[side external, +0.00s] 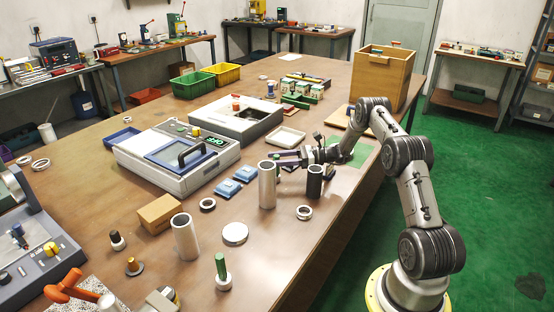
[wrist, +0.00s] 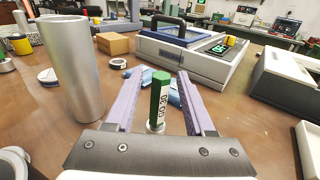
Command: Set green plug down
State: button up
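A green plug (wrist: 160,98) with a hexagonal green upper part, a white band marked "GO 30" and a silver lower part shows in the wrist view. It is upright between the two purple fingers of my gripper (wrist: 160,76), with a gap on each side. My gripper is open around it. In the side view my gripper (side external: 283,156) is low over the table; this plug cannot be made out there. Another green-handled plug (side external: 221,268) stands at the front of the table.
A tall silver tube (side external: 267,187), also in the wrist view (wrist: 72,70), stands close to my gripper. A dark tube (side external: 315,182) and a ring (side external: 304,212) are nearby. Blue boxes (side external: 228,188) and a grey instrument (side external: 178,160) lie beyond. Bare table (side external: 270,240) shows toward the front.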

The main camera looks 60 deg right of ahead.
jog(key=shift+s+d+r, duration=0.1)
jog(key=shift+s+d, duration=0.05)
jog(key=v, duration=0.7)
dwell(0.3)
